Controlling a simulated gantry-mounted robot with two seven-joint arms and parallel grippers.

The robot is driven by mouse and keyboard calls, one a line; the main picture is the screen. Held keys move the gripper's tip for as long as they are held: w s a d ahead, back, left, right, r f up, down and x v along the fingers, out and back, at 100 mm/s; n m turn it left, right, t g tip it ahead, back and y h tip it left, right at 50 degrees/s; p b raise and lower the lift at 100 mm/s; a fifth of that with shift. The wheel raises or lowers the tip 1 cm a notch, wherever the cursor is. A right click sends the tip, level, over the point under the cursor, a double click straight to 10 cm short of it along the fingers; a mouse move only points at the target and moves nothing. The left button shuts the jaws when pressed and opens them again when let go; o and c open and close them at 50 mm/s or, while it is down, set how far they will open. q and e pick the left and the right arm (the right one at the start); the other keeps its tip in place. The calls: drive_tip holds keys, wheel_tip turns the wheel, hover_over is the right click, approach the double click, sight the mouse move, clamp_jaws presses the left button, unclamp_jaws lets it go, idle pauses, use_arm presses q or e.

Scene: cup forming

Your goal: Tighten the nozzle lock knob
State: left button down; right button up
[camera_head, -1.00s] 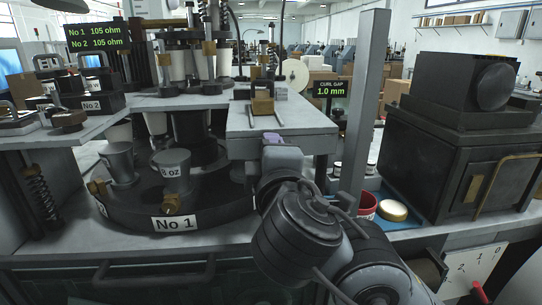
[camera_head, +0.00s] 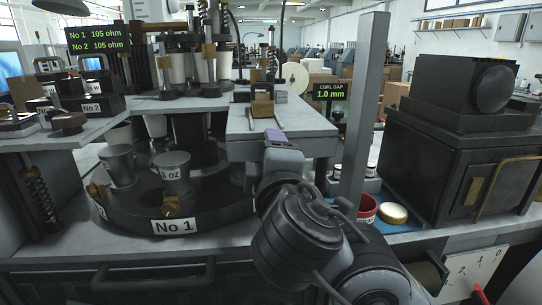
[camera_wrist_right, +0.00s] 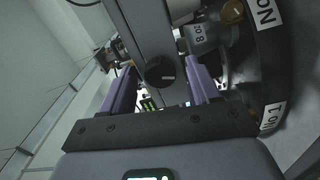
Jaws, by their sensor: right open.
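A round black knob (camera_wrist_right: 160,71) with a small pale mark sits on a grey post in the right wrist view, and it appears to be the nozzle lock knob. My right gripper (camera_wrist_right: 160,82) is open, with its purple fingers on either side of the knob. I see space between the fingers and the knob, and cannot tell how far beyond the fingertips it lies. In the head view, a purple part of the right gripper (camera_head: 273,137) shows at the front edge of the grey raised table (camera_head: 285,122). The knob is hidden there. My left gripper is not in view.
The round base marked No 1 (camera_head: 215,216) carries grey cups, including one marked 8 oz (camera_head: 172,180), and brass knobs (camera_head: 172,206). A grey upright post (camera_head: 362,100) and a red tub (camera_head: 367,208) stand right of my arm. The gap display (camera_head: 329,91) reads 1.0 mm.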

drive_tip(key=shift+s, duration=0.1)
drive_tip(key=s+d+p, duration=0.1)
drive_tip(key=s+p, duration=0.2)
drive_tip(key=s, duration=0.7)
drive_tip(key=shift+s+d, duration=0.15)
drive_tip(key=shift+s, duration=0.15)
